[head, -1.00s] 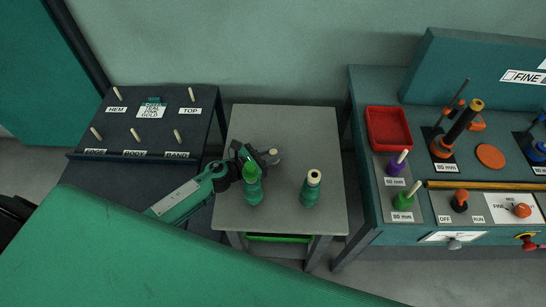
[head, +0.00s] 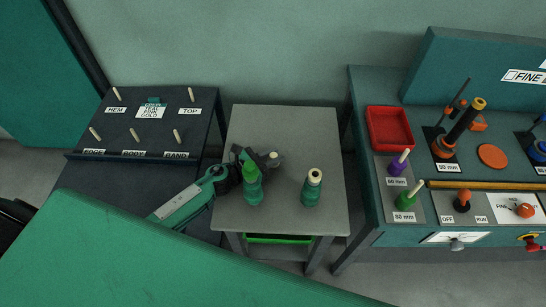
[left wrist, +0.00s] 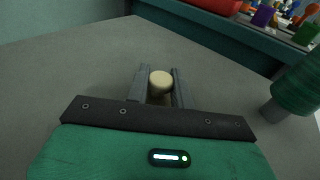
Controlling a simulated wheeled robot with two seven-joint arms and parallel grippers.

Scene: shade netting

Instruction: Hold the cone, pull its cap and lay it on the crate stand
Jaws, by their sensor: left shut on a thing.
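Two green ridged cones stand on the grey top of the crate stand (head: 285,125). The right cone (head: 312,191) has a pale top and also shows at the right edge of the left wrist view (left wrist: 300,88). My left gripper (head: 267,159) is just behind the capped cone, low over the stand. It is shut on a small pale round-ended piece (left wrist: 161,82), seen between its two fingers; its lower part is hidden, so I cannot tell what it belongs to. My right gripper is out of view.
A dark pegboard (head: 150,128) with labelled pegs stands left of the crate stand. A teal bench at right carries a red tray (head: 389,127), purple and green pegs and a black-and-orange spindle. A green crate (head: 280,239) sits under the stand. The stand's back part is clear.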

